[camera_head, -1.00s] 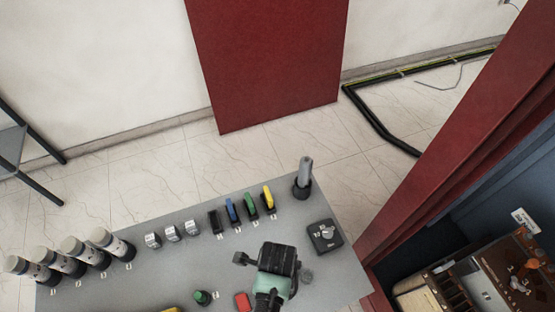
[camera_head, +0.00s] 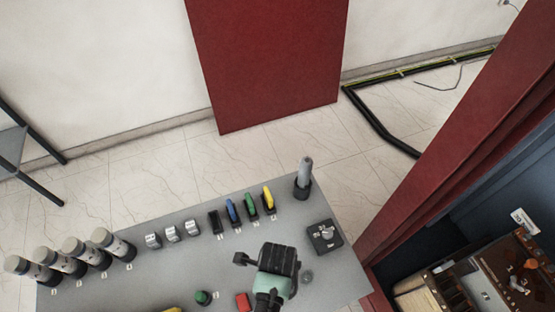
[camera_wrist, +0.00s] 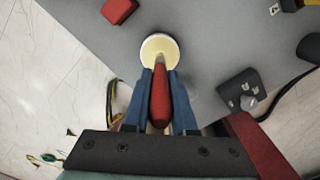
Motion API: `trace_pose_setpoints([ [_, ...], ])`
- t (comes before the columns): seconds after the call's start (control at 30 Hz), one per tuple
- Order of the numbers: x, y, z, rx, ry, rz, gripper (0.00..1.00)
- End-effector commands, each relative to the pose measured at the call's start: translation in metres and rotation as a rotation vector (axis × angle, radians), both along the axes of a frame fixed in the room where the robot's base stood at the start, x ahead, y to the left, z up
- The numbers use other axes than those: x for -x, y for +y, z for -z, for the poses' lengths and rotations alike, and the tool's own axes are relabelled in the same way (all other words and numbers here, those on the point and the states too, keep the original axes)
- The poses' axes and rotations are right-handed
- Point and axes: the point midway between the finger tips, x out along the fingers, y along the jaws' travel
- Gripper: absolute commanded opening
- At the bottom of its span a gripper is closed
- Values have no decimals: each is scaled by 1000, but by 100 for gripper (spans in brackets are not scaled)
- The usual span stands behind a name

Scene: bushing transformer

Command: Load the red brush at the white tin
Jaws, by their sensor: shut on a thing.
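In the wrist view, my gripper (camera_wrist: 160,88) is shut on the red brush (camera_wrist: 160,100), its red handle between the two blue fingers. The brush points away from my wrist toward the white tin (camera_wrist: 147,42), a round tin with a pale yellow inside. The brush's far end overlaps the tin's near side; I cannot tell if it touches the contents. In the head view, my gripper is seen from above over the grey table, its fingertips hidden. The brush and tin cannot be made out there.
The grey table (camera_head: 190,270) holds a black box with a knob (camera_head: 324,236), a red block (camera_head: 243,301), a green-topped item (camera_head: 203,297), coloured clips (camera_head: 233,210) and several grey cylinders (camera_head: 112,243). A grey upright piece (camera_head: 304,180) stands at the far corner. A red panel (camera_head: 460,140) rises at right.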

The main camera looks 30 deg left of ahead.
Motion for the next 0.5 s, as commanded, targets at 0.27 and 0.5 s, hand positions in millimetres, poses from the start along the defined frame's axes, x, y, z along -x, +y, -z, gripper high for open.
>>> trace_pose_setpoints([
  [0.27,1,-1,-15,1,4,0,0],
  [0.5,1,0,-34,0,2,1,0],
])
